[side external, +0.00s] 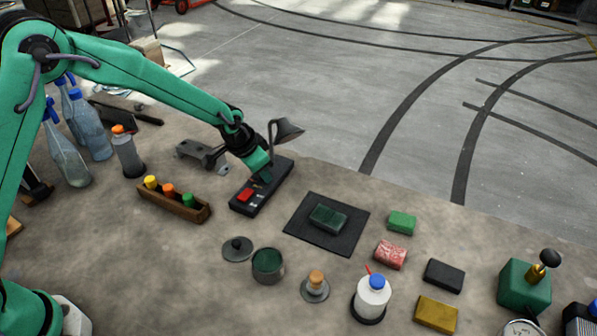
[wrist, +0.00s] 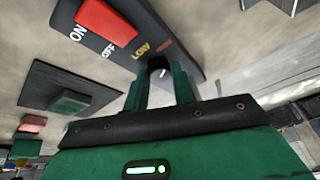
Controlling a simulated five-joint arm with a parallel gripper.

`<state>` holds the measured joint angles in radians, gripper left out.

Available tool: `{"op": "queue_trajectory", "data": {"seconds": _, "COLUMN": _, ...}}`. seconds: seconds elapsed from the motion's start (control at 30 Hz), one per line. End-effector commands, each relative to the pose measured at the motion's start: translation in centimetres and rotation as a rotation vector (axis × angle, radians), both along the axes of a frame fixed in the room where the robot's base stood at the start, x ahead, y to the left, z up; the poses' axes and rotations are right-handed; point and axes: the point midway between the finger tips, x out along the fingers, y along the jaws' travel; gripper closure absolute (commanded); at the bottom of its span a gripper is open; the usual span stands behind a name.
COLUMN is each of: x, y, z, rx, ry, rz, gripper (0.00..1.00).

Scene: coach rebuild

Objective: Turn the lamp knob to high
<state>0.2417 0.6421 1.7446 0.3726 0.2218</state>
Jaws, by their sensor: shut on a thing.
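The lamp's black base (side external: 283,174) lies on the work surface, with the grey lamp shade (side external: 288,130) above its far end. In the wrist view the base (wrist: 128,42) shows a red switch (wrist: 107,22), marked ON and OFF, and a yellow LOW label (wrist: 141,49) with a dim reddish label beside it. The dark lamp knob (wrist: 157,63) sits between the green fingers of my gripper (wrist: 160,82). A small white mark shows there. My gripper (side external: 263,180) is shut on the knob and hides it in the side view. I cannot tell the knob's exact setting.
A black mat with a green block (side external: 328,216) lies right of the base. A wooden holder with colored bottles (side external: 174,200) stands to the left, and a grey metal tool (side external: 200,154) lies behind it.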

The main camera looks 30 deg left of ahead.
Motion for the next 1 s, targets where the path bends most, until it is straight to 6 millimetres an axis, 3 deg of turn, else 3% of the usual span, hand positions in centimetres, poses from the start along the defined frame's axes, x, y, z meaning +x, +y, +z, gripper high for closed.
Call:
{"op": "queue_trajectory", "data": {"seconds": 0.13, "x": 0.2, "y": 0.3, "z": 0.1, "rx": -0.001, "ry": -0.003, "rz": 0.006, "gripper": 0.97}}
{"op": "queue_trajectory", "data": {"seconds": 0.17, "x": 0.2, "y": 0.3, "z": 0.1, "rx": -0.001, "ry": -0.003, "rz": 0.006, "gripper": 0.68}}
{"op": "queue_trajectory", "data": {"seconds": 0.23, "x": 0.2, "y": 0.3, "z": 0.1, "rx": -0.001, "ry": -0.002, "rz": 0.007, "gripper": 0.55}}
{"op": "queue_trajectory", "data": {"seconds": 0.67, "x": 0.0, "y": 0.2, "z": 0.3, "rx": -0.001, "ry": -0.001, "rz": 0.006, "gripper": 0.53}}
{"op": "queue_trajectory", "data": {"seconds": 1.0, "x": -1.0, "y": 0.5, "z": 2.9, "rx": -0.002, "ry": -0.003, "rz": 0.006, "gripper": 0.53}}
